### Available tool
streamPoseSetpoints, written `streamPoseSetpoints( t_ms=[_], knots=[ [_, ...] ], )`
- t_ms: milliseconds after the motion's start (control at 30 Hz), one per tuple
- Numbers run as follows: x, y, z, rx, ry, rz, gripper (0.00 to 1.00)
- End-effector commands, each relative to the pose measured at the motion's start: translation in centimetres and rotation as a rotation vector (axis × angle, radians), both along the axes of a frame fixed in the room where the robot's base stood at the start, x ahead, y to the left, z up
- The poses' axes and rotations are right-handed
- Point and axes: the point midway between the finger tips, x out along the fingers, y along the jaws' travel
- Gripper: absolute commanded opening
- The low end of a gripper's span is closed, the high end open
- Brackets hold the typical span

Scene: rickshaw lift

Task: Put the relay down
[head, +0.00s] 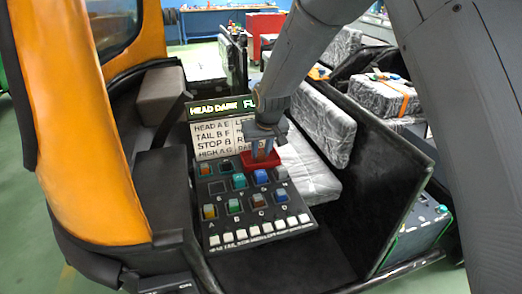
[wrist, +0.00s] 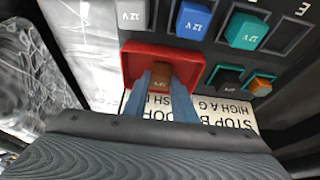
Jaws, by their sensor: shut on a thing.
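My gripper (head: 263,152) points down at the upper right of the black relay panel (head: 270,222). In the wrist view its blue fingers (wrist: 162,92) are shut on a brown relay (wrist: 160,74). The relay is at a small red tray (wrist: 194,62); I cannot tell whether it touches the tray's floor. The tray also shows in the head view (head: 258,177), below the fingers, where the held relay is mostly hidden. Blue (wrist: 194,19) and teal (wrist: 247,30) relays sit in the panel close to the tray.
A white legend card (head: 208,140) stands behind the panel, under a lit display (head: 220,108) reading "HEAD DARK FL". White keys (head: 250,236) line the panel's front. A silver seat (head: 310,175) is to the right, and a black side wall (head: 385,185) stands beyond it.

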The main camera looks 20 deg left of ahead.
Motion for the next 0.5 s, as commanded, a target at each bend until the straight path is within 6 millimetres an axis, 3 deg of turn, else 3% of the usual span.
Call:
streamPoseSetpoints(
  t_ms=[167, 200, 300, 500],
  knots=[
    [0.00, -0.01, -0.30, -0.001, 0.001, 0.000, 0.03],
    [0.00, 0.00, -0.31, 0.000, 0.000, 0.000, 0.28],
    [-0.01, -0.01, -0.26, 0.000, 0.000, 0.000, 0.43],
    [-0.01, -0.01, -0.26, -0.001, 0.001, 0.000, 0.43]
  ],
)
